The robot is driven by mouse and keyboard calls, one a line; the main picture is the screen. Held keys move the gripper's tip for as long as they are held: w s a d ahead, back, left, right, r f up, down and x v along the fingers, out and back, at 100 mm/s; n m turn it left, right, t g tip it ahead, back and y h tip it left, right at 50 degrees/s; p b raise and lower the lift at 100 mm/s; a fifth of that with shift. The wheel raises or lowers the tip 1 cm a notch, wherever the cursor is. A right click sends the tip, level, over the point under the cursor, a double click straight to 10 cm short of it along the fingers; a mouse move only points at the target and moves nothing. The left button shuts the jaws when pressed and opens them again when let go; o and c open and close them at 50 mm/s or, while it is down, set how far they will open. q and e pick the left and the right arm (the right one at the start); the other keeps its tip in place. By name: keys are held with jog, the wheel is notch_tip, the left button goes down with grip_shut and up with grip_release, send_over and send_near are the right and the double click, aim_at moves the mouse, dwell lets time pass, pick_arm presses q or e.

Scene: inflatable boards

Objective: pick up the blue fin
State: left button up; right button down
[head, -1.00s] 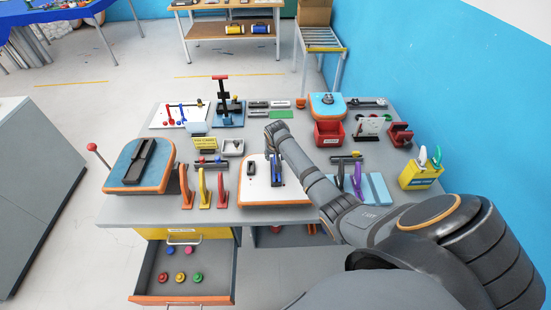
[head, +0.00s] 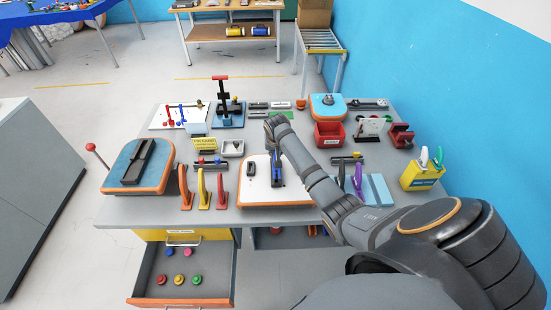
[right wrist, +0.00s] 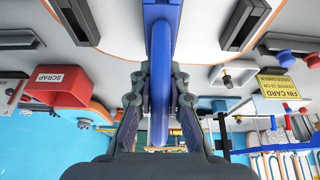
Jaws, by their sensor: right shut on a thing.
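The blue fin (right wrist: 160,38) stands out from a white-topped board in the right wrist view, its far end close to the board. My right gripper (right wrist: 160,95) is shut on the fin, with one finger on each side. In the head view the gripper (head: 277,160) is above the white board (head: 256,192) with an orange rim, and the blue fin (head: 277,181) shows just below it, partly hidden. I cannot tell whether the fin is clear of the board. My left gripper is not in view.
Dark fin boxes (right wrist: 73,20) flank the fin. A red scrap bin (head: 329,134) stands to the right, a yellow sign (head: 204,145) to the left. Orange, yellow and red fins (head: 203,188) stand left of the board. An open drawer (head: 148,272) juts out in front.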

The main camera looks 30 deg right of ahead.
jog(key=s+a+r, duration=0.1)
jog(key=r, duration=0.1)
jog(key=s+a+r+b, duration=0.1)
jog(key=r, duration=0.1)
jog(key=s+a+r, duration=0.1)
jog(key=shift+s+a+r, duration=0.1)
jog(key=shift+r, duration=0.3)
jog(key=s+a+r+b, duration=0.3)
jog(key=s+a+r, duration=0.2)
jog(key=s+a, duration=0.1)
jog(key=shift+s+a, duration=0.25)
jog(key=shift+s, duration=0.25)
